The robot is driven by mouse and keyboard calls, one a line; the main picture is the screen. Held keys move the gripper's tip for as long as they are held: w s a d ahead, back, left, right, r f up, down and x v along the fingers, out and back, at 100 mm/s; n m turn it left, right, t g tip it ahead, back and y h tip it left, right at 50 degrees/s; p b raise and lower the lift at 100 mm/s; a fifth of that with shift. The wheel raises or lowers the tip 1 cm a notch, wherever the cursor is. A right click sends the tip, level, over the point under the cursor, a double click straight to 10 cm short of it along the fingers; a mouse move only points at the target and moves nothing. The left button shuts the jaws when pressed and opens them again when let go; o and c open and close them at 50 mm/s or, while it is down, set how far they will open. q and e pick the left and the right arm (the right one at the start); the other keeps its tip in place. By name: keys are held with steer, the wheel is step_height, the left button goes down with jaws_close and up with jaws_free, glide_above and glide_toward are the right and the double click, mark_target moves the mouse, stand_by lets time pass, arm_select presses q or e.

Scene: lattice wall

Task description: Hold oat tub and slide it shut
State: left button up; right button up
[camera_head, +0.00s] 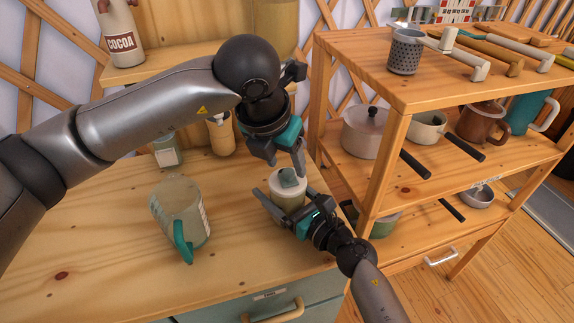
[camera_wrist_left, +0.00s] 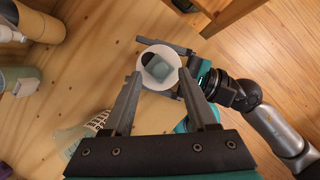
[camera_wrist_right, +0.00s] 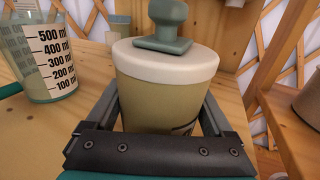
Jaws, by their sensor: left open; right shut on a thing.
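The oat tub (camera_head: 287,201) stands upright on the wooden counter, near its right end. It is olive-beige with a white lid (camera_wrist_right: 165,61) and a grey-green knob (camera_wrist_right: 166,24); the lid rests on top of the tub. My right gripper (camera_head: 283,209) is shut around the tub's body, one finger on each side, as the right wrist view shows. My left gripper (camera_head: 284,158) is open and empty above the lid, pointing down at it. In the left wrist view the lid (camera_wrist_left: 158,83) and knob (camera_wrist_left: 159,68) lie ahead, between and beyond the open fingers.
A measuring jug (camera_head: 179,213) with a teal handle stands left of the tub. Jars (camera_head: 221,135) stand behind. A wooden shelf unit (camera_head: 365,75) with pots, mugs and utensils rises close on the right. The counter's front left is clear.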

arm_select(q)
steer(key=shift+x, duration=1.15)
jaws_close()
stand_by(0.6)
